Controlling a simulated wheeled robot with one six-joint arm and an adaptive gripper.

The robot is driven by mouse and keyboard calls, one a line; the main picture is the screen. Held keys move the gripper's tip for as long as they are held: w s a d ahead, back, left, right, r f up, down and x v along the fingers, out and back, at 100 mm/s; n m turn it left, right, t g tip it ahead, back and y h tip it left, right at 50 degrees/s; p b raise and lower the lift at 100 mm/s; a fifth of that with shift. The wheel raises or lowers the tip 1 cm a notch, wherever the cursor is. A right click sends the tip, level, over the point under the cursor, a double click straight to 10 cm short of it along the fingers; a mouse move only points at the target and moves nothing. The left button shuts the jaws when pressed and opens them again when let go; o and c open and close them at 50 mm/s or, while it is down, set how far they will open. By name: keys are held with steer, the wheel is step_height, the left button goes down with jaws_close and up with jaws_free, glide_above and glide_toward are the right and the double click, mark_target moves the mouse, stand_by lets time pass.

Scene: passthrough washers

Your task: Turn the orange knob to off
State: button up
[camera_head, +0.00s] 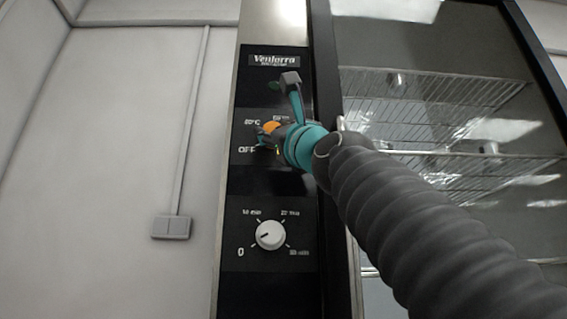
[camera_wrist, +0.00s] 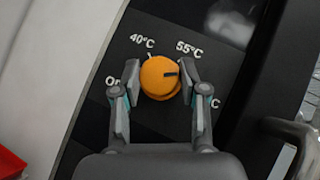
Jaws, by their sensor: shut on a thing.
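My gripper (camera_wrist: 160,73) is shut on the knob, one finger on each side. In the head view, the orange knob (camera_head: 271,127) shows only partly behind my gripper (camera_head: 269,134), and OFF is printed at its lower left.
A white dial (camera_head: 270,235) is lower on the same panel. To the right is a glass door (camera_head: 430,50) with wire racks behind it. A metal handle (camera_wrist: 295,130) is at the right in the wrist view. A wall switch (camera_head: 172,227) and a red object (camera_wrist: 12,163) are at left.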

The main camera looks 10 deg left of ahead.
steer(key=n+g, duration=0.1)
steer(key=n+g+y+p, duration=0.1)
steer(key=n, duration=0.1)
steer(key=n+g, duration=0.1)
steer(key=shift+w+g+p, duration=0.25)
steer(key=shift+g+p, duration=0.05)
steer(key=shift+f+n+g+y, duration=0.2)
steer(key=shift+n+g+y, duration=0.15)
steer(key=shift+n, duration=0.35)
steer(key=o, duration=1.1)
steer(key=shift+o, duration=0.2)
steer(key=shift+d+r, duration=0.1)
steer(key=shift+s, duration=0.1)
